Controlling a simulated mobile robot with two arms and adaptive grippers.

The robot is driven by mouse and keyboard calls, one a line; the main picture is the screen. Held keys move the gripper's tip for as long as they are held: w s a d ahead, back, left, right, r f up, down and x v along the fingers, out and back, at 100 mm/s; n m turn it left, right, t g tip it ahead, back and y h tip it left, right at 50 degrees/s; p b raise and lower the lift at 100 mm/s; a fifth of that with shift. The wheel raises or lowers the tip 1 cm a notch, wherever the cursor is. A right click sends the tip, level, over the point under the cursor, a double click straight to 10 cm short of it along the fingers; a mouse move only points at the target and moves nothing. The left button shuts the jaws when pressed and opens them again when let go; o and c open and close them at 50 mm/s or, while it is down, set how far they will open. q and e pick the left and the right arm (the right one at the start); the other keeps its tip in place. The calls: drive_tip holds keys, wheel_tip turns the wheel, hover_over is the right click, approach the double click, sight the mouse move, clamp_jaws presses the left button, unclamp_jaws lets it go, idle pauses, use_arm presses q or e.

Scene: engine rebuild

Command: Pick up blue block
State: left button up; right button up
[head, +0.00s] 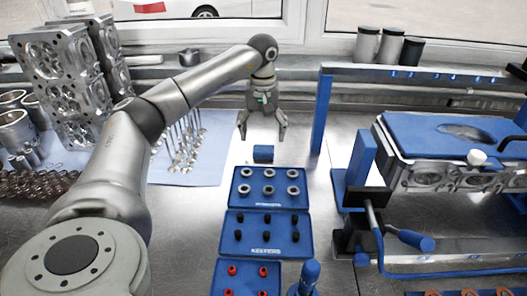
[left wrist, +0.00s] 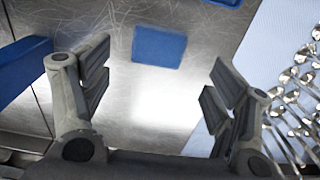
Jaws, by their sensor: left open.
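The blue block (head: 263,153) lies on the metal bench, just beyond the blue parts trays, in the head view. It also shows in the left wrist view (left wrist: 158,47), flat on the bench and beyond the fingertips, nearly between them. My left gripper (head: 262,133) points down above and slightly behind the block, apart from it. In the left wrist view its two fingers (left wrist: 152,88) are spread wide with nothing between them. My right gripper is in neither view.
Blue trays (head: 228,219) with small parts stand in front of the block. A blue post (head: 321,115) and a fixture with an engine head (head: 430,177) are to the right. Valves (head: 187,150) lie on a light mat (head: 218,135) to the left. Bare bench surrounds the block.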

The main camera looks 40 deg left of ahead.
sight(263, 149)
use_arm(q)
drive_tip(key=shift+d+f+p, duration=0.15)
drive_tip(key=shift+f+p, duration=0.25)
drive_tip(key=shift+f, duration=2.25)
drive_tip(key=c, duration=0.9)
